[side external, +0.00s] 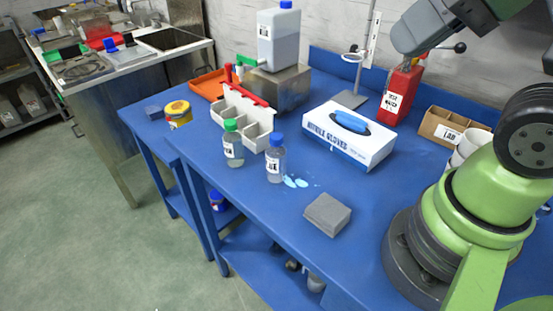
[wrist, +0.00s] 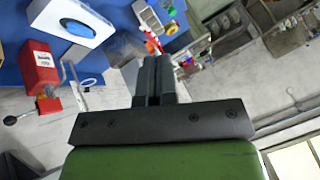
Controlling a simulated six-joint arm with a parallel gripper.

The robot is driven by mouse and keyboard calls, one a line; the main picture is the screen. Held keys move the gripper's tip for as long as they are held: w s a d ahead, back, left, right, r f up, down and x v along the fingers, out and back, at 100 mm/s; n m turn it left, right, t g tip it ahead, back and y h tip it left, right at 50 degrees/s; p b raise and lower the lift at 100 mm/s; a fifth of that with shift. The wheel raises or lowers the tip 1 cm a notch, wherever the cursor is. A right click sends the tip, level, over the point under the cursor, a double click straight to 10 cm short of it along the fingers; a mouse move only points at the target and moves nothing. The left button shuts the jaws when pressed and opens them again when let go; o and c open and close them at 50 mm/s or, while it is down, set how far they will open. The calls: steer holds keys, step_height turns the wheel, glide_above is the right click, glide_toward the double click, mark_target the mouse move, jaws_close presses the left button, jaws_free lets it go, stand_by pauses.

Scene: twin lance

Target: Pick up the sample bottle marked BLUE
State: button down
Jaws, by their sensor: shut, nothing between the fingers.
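A clear bottle with a blue cap (side external: 275,160) stands upright on the blue bench in the side external view. Its white label is turned partly away, with only its last letters showing. A similar bottle with a green cap (side external: 233,147) stands just left of it, in front of the white compartment tray (side external: 262,140). My gripper (wrist: 154,65) shows in the wrist view with its two dark fingers shut together and empty. It is high and away from the bottles, and its fingers are out of the side external view.
Light blue splashes (side external: 296,182) and a grey block (side external: 327,214) lie near the blue-capped bottle. A glove box (side external: 348,142), a red can (side external: 399,92), a stand (side external: 353,75) and a large blue-capped jug (side external: 278,42) are behind. The bench's front edge is close to both bottles.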

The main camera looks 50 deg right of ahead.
steer(key=shift+c, duration=2.4)
jaws_free()
